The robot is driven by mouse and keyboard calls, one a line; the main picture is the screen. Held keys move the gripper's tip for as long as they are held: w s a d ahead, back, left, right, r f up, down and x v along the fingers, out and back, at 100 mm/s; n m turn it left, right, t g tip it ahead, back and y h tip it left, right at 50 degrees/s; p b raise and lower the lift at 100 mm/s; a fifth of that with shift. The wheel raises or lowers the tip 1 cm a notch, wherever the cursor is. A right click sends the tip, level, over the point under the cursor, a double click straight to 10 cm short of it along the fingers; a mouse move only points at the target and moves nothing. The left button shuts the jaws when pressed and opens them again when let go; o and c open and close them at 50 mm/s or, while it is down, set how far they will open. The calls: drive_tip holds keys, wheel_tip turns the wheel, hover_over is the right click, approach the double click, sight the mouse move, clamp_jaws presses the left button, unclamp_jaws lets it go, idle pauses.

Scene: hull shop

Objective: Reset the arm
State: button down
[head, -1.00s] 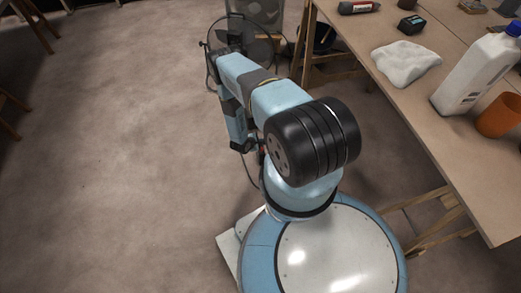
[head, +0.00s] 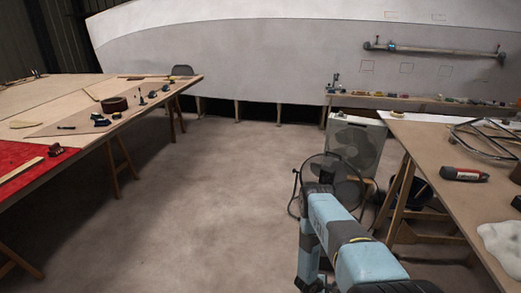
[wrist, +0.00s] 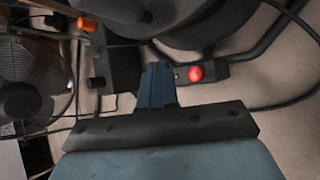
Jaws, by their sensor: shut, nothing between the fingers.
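In the wrist view, my gripper (wrist: 157,72) shows its narrow dark blue fingers closed together, with nothing between them. They point toward dark equipment with a red round button (wrist: 195,73) and an orange part (wrist: 87,24); I cannot tell how near these are. In the head view, my light blue arm (head: 340,235) is folded at the bottom, right of centre, with its forearm hanging down. My gripper is not visible there, below the frame or hidden by the arm.
A round fan (head: 333,180) stands just beyond my arm, before a grey box fan (head: 354,146). A workbench (head: 425,150) with a dark tube (head: 464,174) and white cloth (head: 502,245) is on the right. A long table (head: 150,98) is left. Open floor (head: 215,200) lies between.

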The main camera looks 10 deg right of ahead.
drive_tip(key=w+d+r+m+h, duration=0.1)
drive_tip(key=w+r, duration=0.4)
drive_tip(key=r, duration=0.4)
drive_tip(key=w+d+r+m+g, duration=0.15)
drive_tip(key=w+r, duration=0.25)
drive_tip(key=r, duration=0.5)
drive_tip(key=w+r+m+t+h, duration=0.1)
drive_tip(key=w+r, duration=0.4)
drive_tip(key=r, duration=0.4)
wheel_tip(320, 180, up, 30)
drive_tip(key=a+r+m+g+y, duration=0.1)
drive_tip(key=a+m+g, duration=0.1)
drive_tip(key=m, duration=0.3)
drive_tip(key=s+a+r+m+y, duration=0.2)
drive_tip(key=s+a+r, duration=0.2)
drive_tip(key=s+r, duration=0.6)
drive_tip(key=s+a+r+m+y, duration=0.1)
drive_tip(key=s+a+r+y, duration=0.15)
drive_tip(key=s+r, duration=0.8)
drive_tip(key=s+a+r+t+y, duration=0.2)
drive_tip(key=s+a+r, duration=0.4)
drive_tip(key=s, duration=0.3)
drive_tip(key=s+a+r+m+t+y, duration=0.1)
drive_tip(key=s+a+r+t+y, duration=0.2)
drive_tip(key=s+a+r, duration=0.3)
drive_tip(key=shift+s+r, duration=0.85)
drive_tip(key=shift+s, duration=1.1)
